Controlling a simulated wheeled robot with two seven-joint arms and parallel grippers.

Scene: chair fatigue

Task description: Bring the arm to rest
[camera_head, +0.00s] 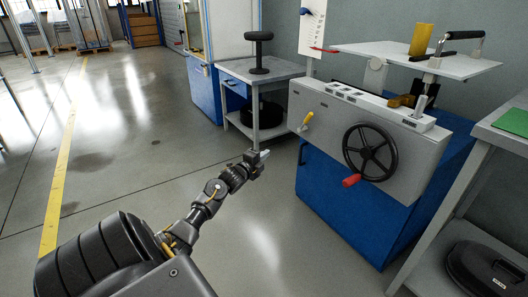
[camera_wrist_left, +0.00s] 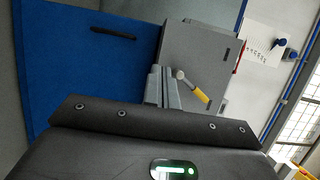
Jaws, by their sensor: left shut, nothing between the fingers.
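My left arm reaches in from the lower left in the head view. My left gripper (camera_head: 262,156) is shut and empty, held in free air over the floor, left of the blue machine. In the left wrist view the gripper's fingers (camera_wrist_left: 163,88) show pressed together, with the machine's grey housing and yellow-handled lever behind them. My right gripper is not in view.
The blue machine (camera_head: 345,200) carries a black handwheel (camera_head: 370,152) with a red handle and a yellow lever (camera_head: 307,120). A grey side table (camera_head: 270,70) stands behind the gripper. A shelf (camera_head: 450,240) is at right. Open floor (camera_head: 130,130) lies left.

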